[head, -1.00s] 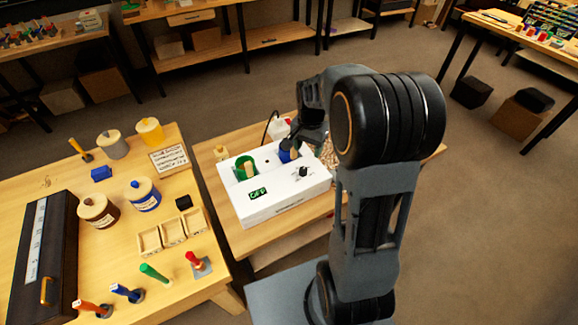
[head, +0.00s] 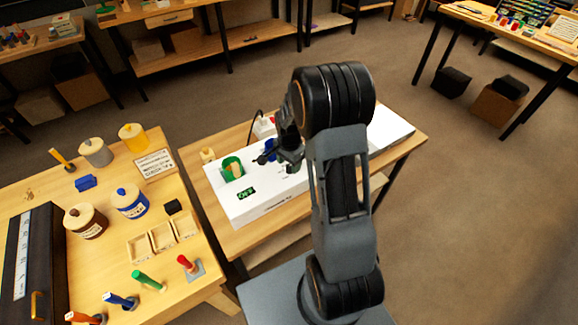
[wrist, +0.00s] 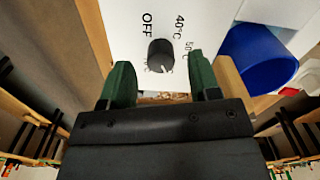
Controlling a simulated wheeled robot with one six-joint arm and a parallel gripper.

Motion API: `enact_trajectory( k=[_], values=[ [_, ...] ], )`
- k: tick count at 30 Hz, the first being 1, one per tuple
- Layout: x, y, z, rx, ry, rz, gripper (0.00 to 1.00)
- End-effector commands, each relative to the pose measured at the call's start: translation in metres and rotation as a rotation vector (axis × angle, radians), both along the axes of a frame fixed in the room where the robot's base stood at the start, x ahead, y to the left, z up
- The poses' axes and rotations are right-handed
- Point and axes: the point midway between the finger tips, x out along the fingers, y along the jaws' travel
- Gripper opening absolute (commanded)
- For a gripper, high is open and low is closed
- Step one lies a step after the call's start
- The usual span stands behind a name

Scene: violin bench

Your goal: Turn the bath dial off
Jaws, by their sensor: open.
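The bath dial (wrist: 161,55) is a small black knob on the white bath box, with OFF, 40°C and 50°C printed around it in the wrist view. A white mark on the knob points toward the lower right of that view, away from OFF. My gripper (wrist: 162,82) is open, with one green finger on each side just below the knob in the picture. I cannot tell whether either finger touches it. In the head view my gripper (head: 290,160) is over the white box (head: 270,207) and hides the dial. A green display (head: 246,192) is on the box.
A green pot (head: 232,170) and a blue pot (wrist: 262,60) sit in the box, the blue one close to my gripper. A white panel (head: 390,128) lies behind my arm. The left bench (head: 110,250) holds jars, trays and coloured-handled tools.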

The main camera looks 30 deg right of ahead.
Motion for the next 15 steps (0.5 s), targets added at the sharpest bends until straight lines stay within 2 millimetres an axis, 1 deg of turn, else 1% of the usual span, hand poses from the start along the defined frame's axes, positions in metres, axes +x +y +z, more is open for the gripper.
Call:
enact_trajectory(
  k=[3,6,10,15],
  values=[
    [0.000,0.000,-0.013,0.000,0.002,0.000,0.56],
    [0.000,0.000,-0.020,0.001,0.001,0.000,0.56],
    [0.000,0.000,-0.024,0.001,0.001,0.000,0.56],
    [0.000,0.000,-0.025,0.000,0.000,0.000,0.56]
  ],
)
